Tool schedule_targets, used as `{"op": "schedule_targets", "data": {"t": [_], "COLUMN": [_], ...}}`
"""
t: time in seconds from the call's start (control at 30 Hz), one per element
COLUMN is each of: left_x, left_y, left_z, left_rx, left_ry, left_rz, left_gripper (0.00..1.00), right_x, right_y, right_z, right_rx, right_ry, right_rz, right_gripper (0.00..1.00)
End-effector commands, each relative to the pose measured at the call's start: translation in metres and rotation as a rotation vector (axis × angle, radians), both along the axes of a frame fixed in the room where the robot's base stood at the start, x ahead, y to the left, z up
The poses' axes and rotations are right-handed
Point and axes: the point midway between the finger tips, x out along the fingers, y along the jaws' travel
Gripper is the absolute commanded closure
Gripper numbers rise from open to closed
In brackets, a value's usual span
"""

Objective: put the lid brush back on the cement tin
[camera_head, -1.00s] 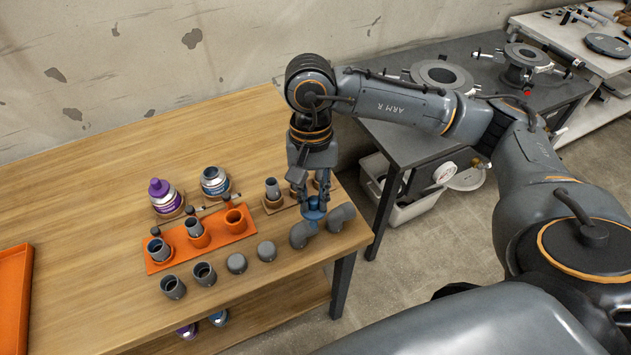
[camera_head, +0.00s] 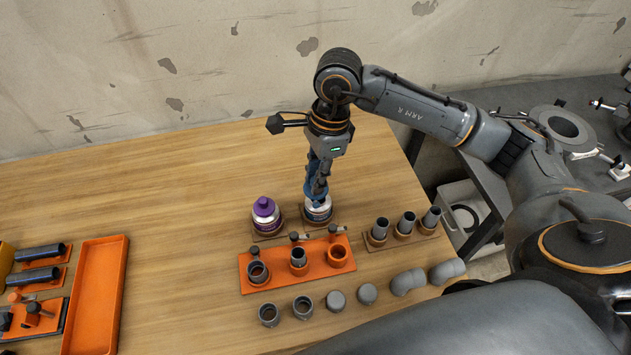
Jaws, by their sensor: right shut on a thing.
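My right gripper (camera_head: 318,178) points down over the cement tin (camera_head: 319,211) and is shut on the blue lid brush (camera_head: 315,193). The tin is white and dark, and stands on a small wooden base behind the orange holder. The blue lid is right at the tin's top; I cannot tell whether it rests on the rim or hangs just above it. The gripper and lid hide the tin's mouth, and the brush itself cannot be seen. My left gripper is not in view.
A purple-capped tin (camera_head: 264,214) stands close on the left. The orange holder (camera_head: 283,277) with grey fittings lies in front, and a wooden rack (camera_head: 424,233) with grey pipe pieces is to the right. Loose fittings line the front. An orange tray (camera_head: 95,297) lies left.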

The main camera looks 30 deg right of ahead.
Motion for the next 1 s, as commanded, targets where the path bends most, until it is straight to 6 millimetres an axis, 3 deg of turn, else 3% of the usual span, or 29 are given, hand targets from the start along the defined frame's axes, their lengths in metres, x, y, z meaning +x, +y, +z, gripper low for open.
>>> {"op": "schedule_targets", "data": {"t": [0.3,0.5,0.7,1.0], "left_x": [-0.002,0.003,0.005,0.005], "left_y": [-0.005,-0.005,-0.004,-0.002], "left_z": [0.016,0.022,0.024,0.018], "left_rx": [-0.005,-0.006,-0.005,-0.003], "left_ry": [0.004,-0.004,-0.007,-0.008], "left_rz": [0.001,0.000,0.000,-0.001], "left_gripper": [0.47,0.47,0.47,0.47], "right_x": [0.023,0.034,0.039,0.039], "right_y": [-0.016,-0.025,-0.029,-0.030], "right_z": [0.007,0.009,0.008,-0.003], "right_rx": [0.002,0.004,0.004,0.004], "right_ry": [0.003,0.002,0.003,0.004], "right_rz": [-0.650,-0.953,-1.098,-1.116], "right_gripper": [1.00,1.00,1.00,1.00]}}
